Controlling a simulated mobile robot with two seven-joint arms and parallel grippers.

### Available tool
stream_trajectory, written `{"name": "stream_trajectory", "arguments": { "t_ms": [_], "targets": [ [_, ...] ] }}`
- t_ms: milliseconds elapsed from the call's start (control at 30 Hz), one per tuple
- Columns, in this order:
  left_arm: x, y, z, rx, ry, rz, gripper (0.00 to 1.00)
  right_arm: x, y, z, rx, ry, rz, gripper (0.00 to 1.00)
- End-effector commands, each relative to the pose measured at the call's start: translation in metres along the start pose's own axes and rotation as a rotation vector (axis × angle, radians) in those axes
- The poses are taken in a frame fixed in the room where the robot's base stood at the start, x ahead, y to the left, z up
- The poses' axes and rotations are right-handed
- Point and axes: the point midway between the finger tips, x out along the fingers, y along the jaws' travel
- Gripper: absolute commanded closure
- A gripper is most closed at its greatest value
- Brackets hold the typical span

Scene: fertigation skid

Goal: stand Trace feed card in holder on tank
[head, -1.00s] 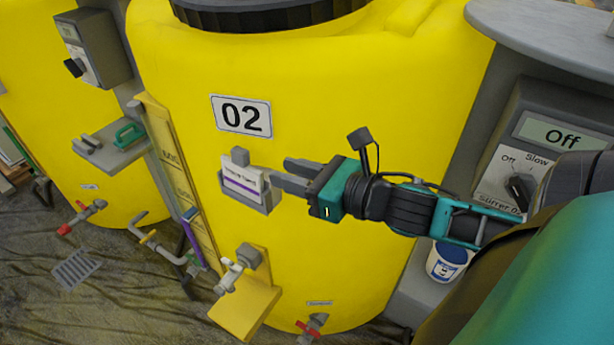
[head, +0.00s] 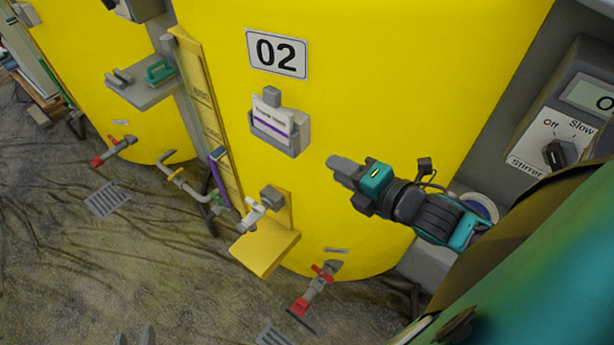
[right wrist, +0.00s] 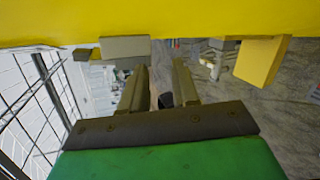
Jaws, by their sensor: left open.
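The Trace feed card (head: 269,113), white with a purple band, stands upright in the grey holder (head: 274,140) on the yellow tank (head: 400,80), below the 02 plate. The holder's front lip hides the card's lower edge. My right gripper (head: 343,172) is to the right of and below the holder, apart from the card. In the right wrist view its two fingers (right wrist: 159,85) are apart with nothing between them. My left gripper (head: 134,338) shows only its fingertips at the bottom edge, apart, over the floor, with nothing visible between them.
A yellow shelf (head: 264,250) and a grey valve stick out below the holder. A red-handled tap (head: 318,285) is low on the tank. A stirrer switch box (head: 560,130) stands at the right. A grey shelf with a green handle (head: 160,71) is at the left.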

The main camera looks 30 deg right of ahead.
Motion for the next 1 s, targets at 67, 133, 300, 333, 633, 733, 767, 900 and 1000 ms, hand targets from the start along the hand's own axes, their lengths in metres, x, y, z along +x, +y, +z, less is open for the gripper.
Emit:
{"name": "stream_trajectory", "arguments": {
  "t_ms": [67, 133, 300, 333, 633, 733, 767, 900, 1000],
  "targets": [
    [0.000, 0.000, 0.000, 0.000, -0.001, 0.000, 0.57, 0.004, -0.018, -0.013, 0.236, -0.009, -0.039, 0.70],
    [0.000, 0.000, 0.000, 0.000, -0.001, 0.000, 0.57, 0.006, -0.032, -0.024, 0.441, -0.019, -0.072, 0.70],
    [0.000, 0.000, 0.000, 0.000, -0.001, 0.000, 0.57, 0.013, -0.062, -0.060, 0.938, -0.050, -0.147, 0.70],
    [0.000, 0.000, 0.000, 0.000, -0.001, 0.000, 0.57, 0.014, -0.066, -0.067, 1.024, -0.057, -0.160, 0.70],
    [0.000, 0.000, 0.000, 0.000, 0.000, 0.000, 0.57, 0.022, -0.090, -0.126, 1.658, -0.123, -0.256, 0.70],
    [0.000, 0.000, 0.000, 0.000, 0.000, 0.000, 0.57, 0.023, -0.092, -0.134, 1.739, -0.135, -0.268, 0.70],
    [0.000, 0.000, 0.000, 0.000, 0.000, 0.000, 0.57, 0.023, -0.092, -0.135, 1.752, -0.136, -0.270, 0.70],
    [0.000, 0.000, 0.000, 0.000, 0.001, 0.000, 0.57, 0.023, -0.093, -0.136, 1.769, -0.139, -0.273, 0.70],
    [0.000, 0.000, -0.001, 0.000, 0.002, 0.000, 0.57, 0.023, -0.093, -0.136, 1.767, -0.139, -0.272, 0.70]
  ]
}}
